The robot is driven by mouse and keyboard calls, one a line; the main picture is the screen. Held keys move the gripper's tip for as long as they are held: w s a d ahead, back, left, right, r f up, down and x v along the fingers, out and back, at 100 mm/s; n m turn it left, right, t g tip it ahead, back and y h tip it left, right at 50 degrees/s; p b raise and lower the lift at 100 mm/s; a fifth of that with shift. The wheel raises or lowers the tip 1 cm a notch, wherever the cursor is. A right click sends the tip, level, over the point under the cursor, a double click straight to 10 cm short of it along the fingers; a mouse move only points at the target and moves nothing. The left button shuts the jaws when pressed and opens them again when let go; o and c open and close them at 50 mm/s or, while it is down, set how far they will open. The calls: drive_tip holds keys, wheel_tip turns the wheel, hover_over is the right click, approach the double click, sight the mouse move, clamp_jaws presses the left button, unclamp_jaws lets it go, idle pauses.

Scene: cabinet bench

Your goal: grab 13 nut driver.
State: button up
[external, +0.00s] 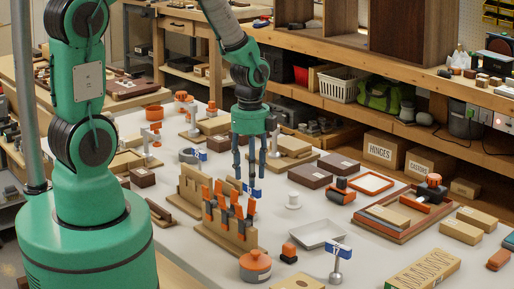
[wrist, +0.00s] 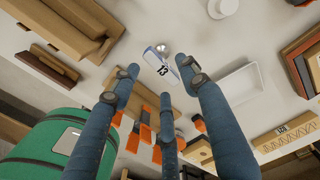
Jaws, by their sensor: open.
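The 13 nut driver shows in the wrist view as a blue-and-white piece marked 13 (wrist: 161,68), with a shiny metal part at its upper end. In the external view a blue piece (external: 253,191), seemingly the same tool, is just below my fingertips. My gripper (external: 250,176) points down over it, with its fingers spread and nothing between them. In the wrist view the fingertips of my gripper (wrist: 160,83) surround the number from both sides and below. I cannot tell whether any finger touches it. Its lower part is hidden in the external view.
A wooden rack with orange-handled tools (external: 230,212) stands close beside my gripper. A similar blue-topped tool (external: 339,249) stands upright at the front right.

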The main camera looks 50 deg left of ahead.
sight(250, 195)
drive_tip(key=shift+f, duration=0.9)
drive_tip(key=shift+s+d+f+b, duration=0.1)
drive_tip(key=shift+f+b, duration=0.3)
drive_tip(key=shift+f, duration=0.9)
drive_tip(key=shift+s+f+b, duration=0.1)
drive_tip(key=shift+f+b, duration=0.3)
drive_tip(key=shift+f, duration=0.9)
drive_tip(key=shift+c, duration=0.6)
drive_tip(key=shift+w, duration=0.1)
clamp_jaws()
